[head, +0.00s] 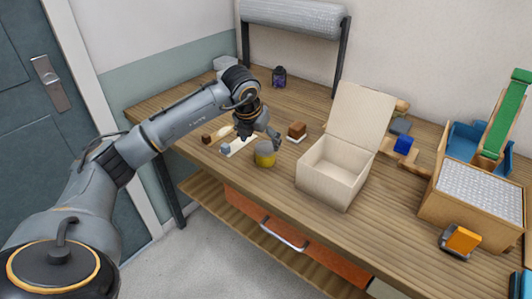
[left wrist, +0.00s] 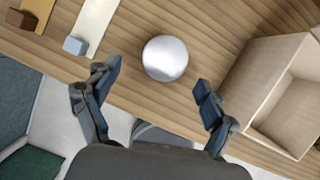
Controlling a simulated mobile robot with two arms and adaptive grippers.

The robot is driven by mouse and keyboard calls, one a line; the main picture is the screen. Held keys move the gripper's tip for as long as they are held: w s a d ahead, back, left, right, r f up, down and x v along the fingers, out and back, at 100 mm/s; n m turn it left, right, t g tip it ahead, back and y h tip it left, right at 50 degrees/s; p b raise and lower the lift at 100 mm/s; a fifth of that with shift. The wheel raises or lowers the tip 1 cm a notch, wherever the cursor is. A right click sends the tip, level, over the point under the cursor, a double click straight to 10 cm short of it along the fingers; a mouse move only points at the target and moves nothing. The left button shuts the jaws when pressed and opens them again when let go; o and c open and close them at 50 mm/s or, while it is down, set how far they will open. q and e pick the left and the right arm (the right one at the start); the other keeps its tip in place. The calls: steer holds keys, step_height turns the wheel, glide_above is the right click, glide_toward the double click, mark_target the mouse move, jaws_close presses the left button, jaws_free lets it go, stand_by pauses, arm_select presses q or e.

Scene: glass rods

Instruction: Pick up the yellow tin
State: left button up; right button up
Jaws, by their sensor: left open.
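The yellow tin (head: 264,158) stands upright near the front edge of the wooden table in the head view, left of the open box. In the left wrist view, its round silvery lid (left wrist: 165,58) shows from above, just beyond the fingers. My left gripper (head: 260,137) is above and close to the tin, pointing down. In the left wrist view, the left gripper (left wrist: 158,76) is open and empty, with one finger on either side of the lid's line. The tin's sides are hidden there. My right gripper is in neither view.
An open cream box (head: 325,188) stands right of the tin. A white strip (head: 238,146) with a small grey-blue block (head: 225,149) lies to the left. A brown block (head: 296,131) sits behind.

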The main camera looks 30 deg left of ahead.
mark_target(265, 147)
arm_select(q)
steer(key=shift+w+f, duration=0.1)
steer(key=shift+f, duration=0.25)
steer(key=shift+w+f+p, duration=0.35)
steer(key=shift+f, duration=0.2)
steer(key=x, duration=0.3)
steer(key=shift+w+d+f+p, duration=0.15)
steer(key=shift+w+f+p, duration=0.05)
steer(key=shift+w+p, duration=0.15)
steer(key=shift+f, duration=0.15)
steer(key=shift+c, duration=1.1)
steer(key=c, duration=1.1)
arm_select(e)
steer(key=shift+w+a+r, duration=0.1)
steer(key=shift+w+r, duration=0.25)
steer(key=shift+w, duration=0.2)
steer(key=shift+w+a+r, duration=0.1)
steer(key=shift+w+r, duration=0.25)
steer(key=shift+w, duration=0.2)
